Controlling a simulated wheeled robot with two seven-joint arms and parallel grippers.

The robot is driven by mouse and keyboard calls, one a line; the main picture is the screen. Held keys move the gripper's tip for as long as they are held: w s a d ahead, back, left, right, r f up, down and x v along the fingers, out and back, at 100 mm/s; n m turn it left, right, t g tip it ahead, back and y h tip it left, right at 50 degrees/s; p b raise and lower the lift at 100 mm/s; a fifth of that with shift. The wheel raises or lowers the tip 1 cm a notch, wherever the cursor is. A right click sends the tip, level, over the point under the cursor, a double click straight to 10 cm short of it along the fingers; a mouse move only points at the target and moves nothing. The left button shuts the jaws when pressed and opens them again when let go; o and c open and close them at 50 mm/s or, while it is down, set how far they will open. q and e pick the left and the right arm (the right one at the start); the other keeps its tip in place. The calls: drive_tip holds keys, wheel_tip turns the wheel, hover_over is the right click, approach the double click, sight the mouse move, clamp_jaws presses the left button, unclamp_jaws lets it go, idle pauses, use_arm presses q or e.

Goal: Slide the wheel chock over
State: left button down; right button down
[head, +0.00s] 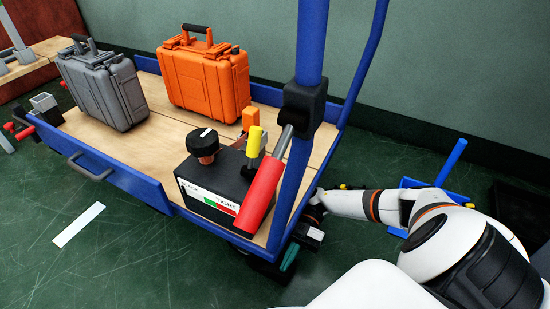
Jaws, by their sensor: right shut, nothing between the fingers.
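A blue piece with an upright blue rod and yellow parts, which may be the wheel chock (456,157), stands on the green floor at the right, partly behind my right arm. My right gripper (291,256) reaches down beside the near right corner of the blue cart (120,172). Its jaws look closed and empty, with a teal part at the tip. It is apart from the blue piece, close to the dark wheel area under the cart. Contact there cannot be told. My left gripper is out of view.
The cart's wooden deck carries a grey case (103,85), an orange case (205,75) and a black control box (215,180) with a red-handled lever (260,195). Blue posts rise beside my right arm. A white strip (79,225) lies on open floor at left.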

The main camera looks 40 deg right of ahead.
drive_tip(key=shift+s+d+r+p, duration=0.2)
drive_tip(key=shift+d+r+p, duration=0.2)
drive_tip(key=shift+p, duration=0.3)
drive_tip(key=shift+w+d, duration=0.3)
drive_tip(key=shift+d, duration=0.05)
drive_tip(key=v, duration=0.6)
drive_tip(key=shift+w+p, duration=0.15)
drive_tip(key=shift+p, duration=0.15)
drive_tip(key=b+v, duration=0.2)
drive_tip(key=v, duration=0.1)
drive_tip(key=shift+d+f, duration=0.3)
drive_tip(key=shift+f, duration=0.05)
drive_tip(key=shift+w+d+r, duration=0.15)
drive_tip(key=shift+d, duration=0.25)
drive_tip(key=shift+d+r, duration=0.1)
